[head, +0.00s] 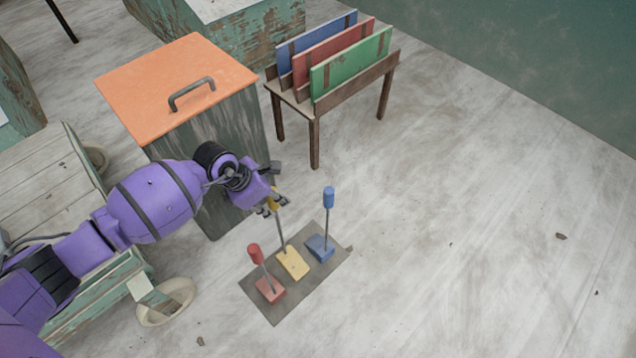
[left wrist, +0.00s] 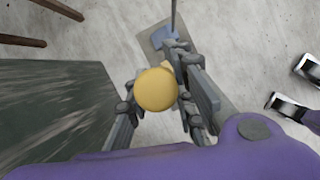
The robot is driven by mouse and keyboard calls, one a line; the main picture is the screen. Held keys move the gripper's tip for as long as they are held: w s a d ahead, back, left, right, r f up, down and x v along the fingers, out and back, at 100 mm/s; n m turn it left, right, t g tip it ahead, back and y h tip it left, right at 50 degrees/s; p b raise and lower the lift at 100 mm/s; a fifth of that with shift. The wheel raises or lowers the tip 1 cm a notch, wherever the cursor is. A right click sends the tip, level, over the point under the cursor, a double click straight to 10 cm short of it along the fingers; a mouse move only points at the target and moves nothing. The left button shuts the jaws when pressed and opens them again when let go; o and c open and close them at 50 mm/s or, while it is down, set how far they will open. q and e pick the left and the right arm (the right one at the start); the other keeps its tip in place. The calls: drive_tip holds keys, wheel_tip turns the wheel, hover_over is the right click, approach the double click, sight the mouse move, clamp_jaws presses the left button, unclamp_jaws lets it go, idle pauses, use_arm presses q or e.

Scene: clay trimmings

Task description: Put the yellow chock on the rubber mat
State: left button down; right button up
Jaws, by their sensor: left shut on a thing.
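The yellow chock (head: 292,262) has a wedge-like base and a thin upright rod with a yellow grip. My left gripper (head: 271,206) is shut on that grip; its round top shows between the fingers in the left wrist view (left wrist: 156,89). The yellow base appears over the grey rubber mat (head: 312,276), between a red chock (head: 270,289) and a blue chock (head: 320,248). I cannot tell whether the yellow base touches the mat. The rod leans slightly in the head view.
A grey bin with an orange lid (head: 150,88) stands just behind my left gripper. A wooden rack (head: 315,130) holding blue, red and green boards is behind the mat. A weathered wheeled cart (head: 35,180) is at left. The floor to the right is mostly clear.

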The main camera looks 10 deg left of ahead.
use_arm(q)
wheel_tip(320, 180, down, 4)
drive_tip(key=shift+w+f+b, duration=0.1)
drive_tip(key=shift+w+b, duration=0.05)
drive_tip(key=shift+b, duration=0.4)
use_arm(e)
drive_tip(key=shift+w+f, duration=0.35)
drive_tip(key=shift+w, duration=0.3)
use_arm(q)
drive_tip(key=shift+f, duration=0.1)
drive_tip(key=c, duration=1.5)
unclamp_jaws()
use_arm(e)
drive_tip(key=shift+s+f, duration=0.15)
use_arm(q)
drive_tip(key=p+v, duration=0.3)
drive_tip(key=v, duration=0.9)
use_arm(e)
drive_tip(key=v, duration=0.3)
